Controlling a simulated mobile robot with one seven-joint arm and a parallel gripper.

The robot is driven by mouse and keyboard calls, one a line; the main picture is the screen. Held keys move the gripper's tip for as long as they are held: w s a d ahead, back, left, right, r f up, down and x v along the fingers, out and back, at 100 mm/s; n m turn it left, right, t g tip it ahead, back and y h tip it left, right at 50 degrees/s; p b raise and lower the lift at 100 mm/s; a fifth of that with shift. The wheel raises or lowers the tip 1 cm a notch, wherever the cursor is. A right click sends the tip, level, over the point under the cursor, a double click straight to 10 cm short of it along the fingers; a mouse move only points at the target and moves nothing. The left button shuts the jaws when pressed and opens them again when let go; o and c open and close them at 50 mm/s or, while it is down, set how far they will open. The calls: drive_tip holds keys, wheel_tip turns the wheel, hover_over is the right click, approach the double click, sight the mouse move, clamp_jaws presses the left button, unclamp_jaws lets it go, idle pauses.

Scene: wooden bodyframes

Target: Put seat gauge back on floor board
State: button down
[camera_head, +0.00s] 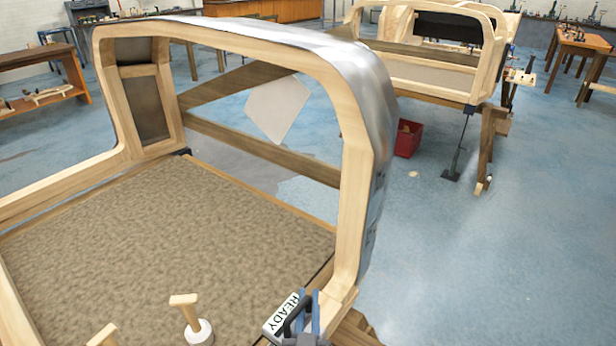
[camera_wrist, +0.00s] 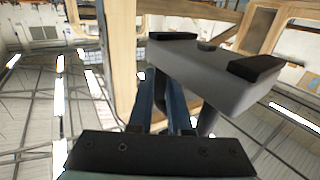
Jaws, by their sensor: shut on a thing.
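The thing I take for the seat gauge is a grey block with a white face reading READY (camera_head: 281,314). It is at the lower right in the head view, beside the foot of the near wooden post. My gripper (camera_head: 304,304), with blue fingers, is shut at the block; the exact grip is hidden. In the wrist view the fingers (camera_wrist: 165,100) are close together. The brown textured floor board (camera_head: 150,245) lies left of my gripper, inside the wooden bodyframe (camera_head: 352,165).
A wooden-handled tool with a white round base (camera_head: 192,322) stands on the board; a second wooden handle (camera_head: 103,336) is cut off at the bottom edge. The frame's post and side rail border the board. A red bin (camera_head: 408,138) sits behind.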

drive_tip(key=s+f+p, duration=0.1)
drive_tip(key=s+p, duration=0.1)
drive_tip(key=s, duration=0.6)
drive_tip(key=s+f+p, duration=0.2)
drive_tip(key=s+p, duration=0.1)
drive_tip(key=s, duration=0.5)
drive_tip(key=shift+s+f+y, duration=0.3)
drive_tip(key=shift+s, duration=0.1)
drive_tip(key=shift+a, duration=0.1)
drive_tip(key=shift+w, duration=0.15)
drive_tip(key=shift+h, duration=0.5)
drive_tip(key=w+r+b, duration=0.1)
drive_tip(key=w, duration=0.4)
drive_tip(key=w+r+b, duration=0.1)
drive_tip(key=w+b, duration=0.1)
drive_tip(key=w, duration=0.3)
drive_tip(key=w+r+b, duration=0.1)
drive_tip(key=w+b, duration=0.1)
drive_tip(key=w, duration=0.4)
drive_tip(key=shift+r, duration=0.1)
drive_tip(key=shift+w+r, duration=0.25)
drive_tip(key=shift+w, duration=0.1)
